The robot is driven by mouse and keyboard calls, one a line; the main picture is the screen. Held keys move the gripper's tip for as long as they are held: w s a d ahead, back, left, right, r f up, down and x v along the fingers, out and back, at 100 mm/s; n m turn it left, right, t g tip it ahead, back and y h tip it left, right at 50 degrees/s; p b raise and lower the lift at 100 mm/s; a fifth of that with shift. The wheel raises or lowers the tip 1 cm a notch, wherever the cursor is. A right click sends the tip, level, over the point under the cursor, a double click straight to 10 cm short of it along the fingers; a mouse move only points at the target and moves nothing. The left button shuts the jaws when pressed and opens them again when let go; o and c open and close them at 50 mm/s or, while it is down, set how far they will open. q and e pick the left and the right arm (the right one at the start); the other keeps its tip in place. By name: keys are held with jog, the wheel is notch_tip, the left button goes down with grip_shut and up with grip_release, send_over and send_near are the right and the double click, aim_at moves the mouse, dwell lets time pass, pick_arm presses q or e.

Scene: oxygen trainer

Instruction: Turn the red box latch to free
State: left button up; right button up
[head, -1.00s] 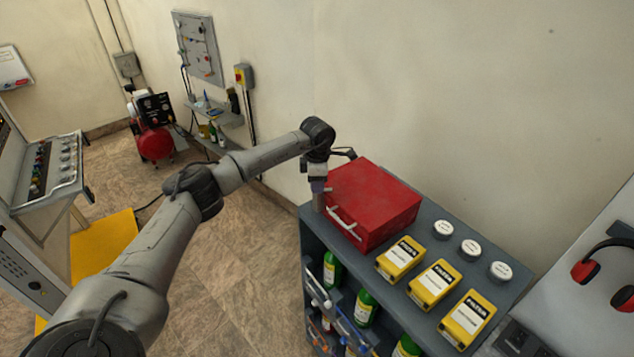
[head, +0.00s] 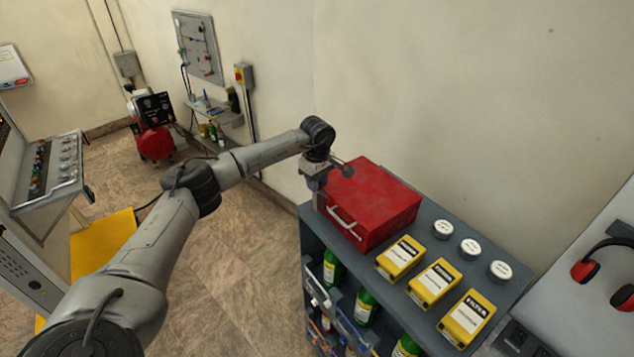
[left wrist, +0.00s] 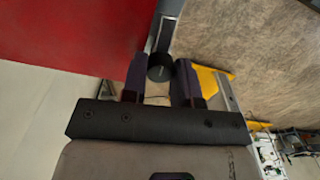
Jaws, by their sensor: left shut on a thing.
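The red box (head: 378,202) sits on the left end of the grey cabinet top, with a pale handle (head: 344,223) on its front. It also fills the upper left of the left wrist view (left wrist: 60,30). My left gripper (head: 318,194) is at the box's left side. In the left wrist view its two dark fingers (left wrist: 160,88) stand on either side of a dark round knob (left wrist: 160,67), which I take for the latch. The gripper is shut on it. In the head view the wrist and gripper hide the latch. My right gripper is not in view.
Several yellow filter packs (head: 433,285) and white-lidded jars (head: 470,248) stand right of the box on the cabinet top (head: 405,310). Green bottles (head: 366,307) sit on the shelves below. The wall is close behind the box. Floor left of the cabinet is clear.

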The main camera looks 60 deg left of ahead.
pick_arm(q)
jog(key=shift+m, duration=0.5)
jog(key=shift+r+m, duration=0.1)
jog(key=shift+m, duration=0.2)
jog(key=o, duration=0.9)
jog(key=shift+r+b, duration=1.2)
jog(key=shift+r, duration=5.65)
